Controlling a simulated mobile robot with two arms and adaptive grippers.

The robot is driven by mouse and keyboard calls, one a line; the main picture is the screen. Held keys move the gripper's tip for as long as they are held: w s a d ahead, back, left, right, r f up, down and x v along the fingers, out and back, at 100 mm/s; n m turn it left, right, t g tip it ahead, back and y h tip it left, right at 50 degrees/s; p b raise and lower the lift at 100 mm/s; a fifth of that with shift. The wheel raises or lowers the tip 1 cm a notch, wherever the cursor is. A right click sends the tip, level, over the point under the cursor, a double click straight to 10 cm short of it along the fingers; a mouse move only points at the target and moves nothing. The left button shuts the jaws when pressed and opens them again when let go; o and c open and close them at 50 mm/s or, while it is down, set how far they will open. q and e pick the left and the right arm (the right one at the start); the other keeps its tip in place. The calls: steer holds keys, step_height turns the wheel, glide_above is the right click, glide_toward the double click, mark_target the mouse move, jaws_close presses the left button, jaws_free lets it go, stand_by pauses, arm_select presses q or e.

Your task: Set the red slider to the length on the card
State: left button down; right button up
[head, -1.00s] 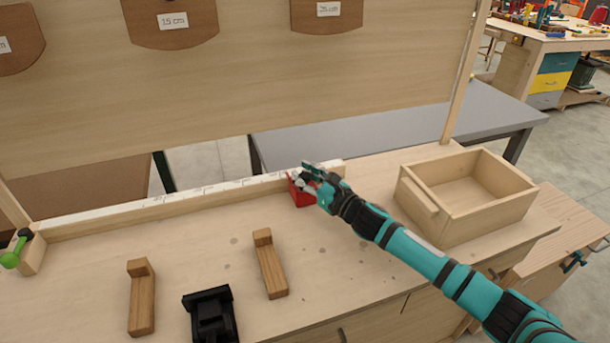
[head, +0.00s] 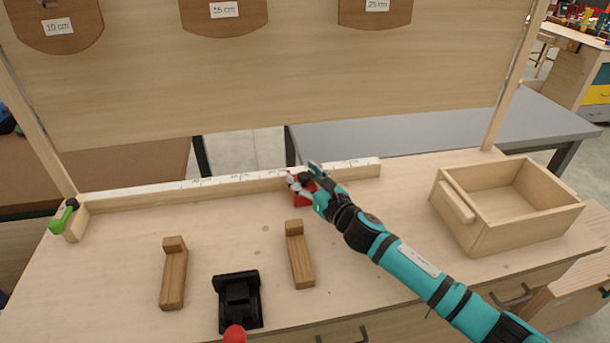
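The red slider (head: 303,197) sits on the white-topped ruler rail (head: 225,184) along the bench's back, right of the rail's middle. My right gripper (head: 305,177) is at the slider, its fingers on either side of a dark part on top, and looks shut on it. The gripper hides part of the slider and the marks beside it. Cards on the brown plates of the upright board read 10 cm (head: 58,27), 15 cm (head: 224,10) and 25 cm (head: 377,5). My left gripper is not in view.
A green-handled clamp (head: 65,215) is at the rail's left end. Two wooden blocks (head: 174,275) (head: 300,256) and a black fixture with a red tip (head: 238,298) stand in front. An empty wooden box (head: 510,226) is at right. The bench between rail and blocks is clear.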

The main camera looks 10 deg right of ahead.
steer(key=shift+w, duration=0.15)
steer(key=v, duration=1.2)
steer(key=shift+r, duration=0.1)
steer(key=shift+o, duration=0.3)
